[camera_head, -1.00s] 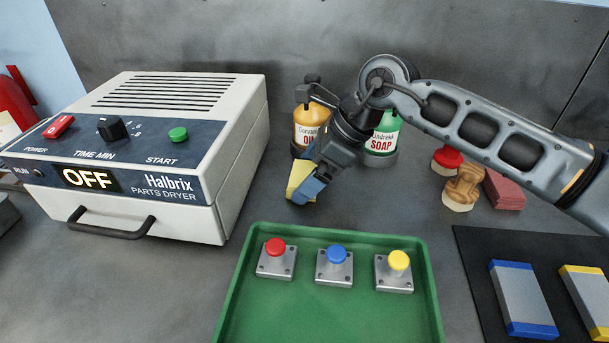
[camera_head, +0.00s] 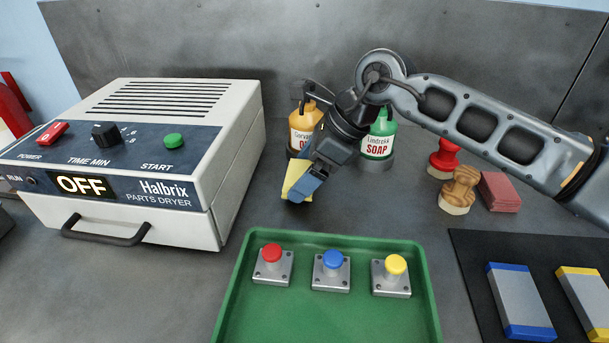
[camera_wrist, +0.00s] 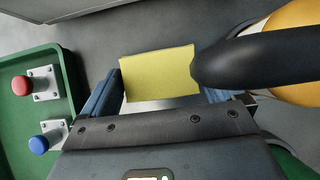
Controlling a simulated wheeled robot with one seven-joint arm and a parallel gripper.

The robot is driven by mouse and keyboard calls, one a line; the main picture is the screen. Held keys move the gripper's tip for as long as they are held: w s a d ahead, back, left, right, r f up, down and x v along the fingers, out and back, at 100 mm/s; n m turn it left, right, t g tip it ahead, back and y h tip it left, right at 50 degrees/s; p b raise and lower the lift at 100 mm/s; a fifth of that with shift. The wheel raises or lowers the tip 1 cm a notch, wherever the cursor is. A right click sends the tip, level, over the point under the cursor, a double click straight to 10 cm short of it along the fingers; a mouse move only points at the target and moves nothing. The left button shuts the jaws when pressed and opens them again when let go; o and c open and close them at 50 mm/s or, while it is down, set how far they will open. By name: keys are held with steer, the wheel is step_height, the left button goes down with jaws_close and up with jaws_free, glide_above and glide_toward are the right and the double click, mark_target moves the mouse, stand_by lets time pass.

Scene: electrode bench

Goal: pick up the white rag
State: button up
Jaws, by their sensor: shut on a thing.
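A yellow flat block or cloth (camera_head: 297,178) is held between the blue fingers of my gripper (camera_head: 301,188), above the bench behind the green tray. It also shows in the wrist view (camera_wrist: 158,75), spanning the gap between the fingers. I cannot tell whether it is a sponge or a folded cloth. My gripper is shut on it. I see no white rag in either view.
The parts dryer (camera_head: 135,215) stands left, its display reading OFF. An oil bottle (camera_head: 304,120) and soap bottle (camera_head: 379,140) stand behind my gripper. The green tray (camera_head: 340,237) holds three button blocks.

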steer(key=r, duration=0.5)
steer(key=shift+s+r+b, duration=0.2)
steer(key=shift+r+b, duration=0.2)
steer(key=s+d+b, duration=0.1)
steer(key=s, duration=0.4)
steer(key=s+d+b, duration=0.1)
steer(key=s, duration=0.5)
steer(key=s+d, duration=0.1)
steer(key=s, duration=0.5)
steer(key=shift+s+d+b, duration=0.1)
steer(key=shift+s+b, duration=0.05)
steer(key=shift+b, duration=0.25)
steer(key=o, duration=0.6)
steer(key=c, duration=0.4)
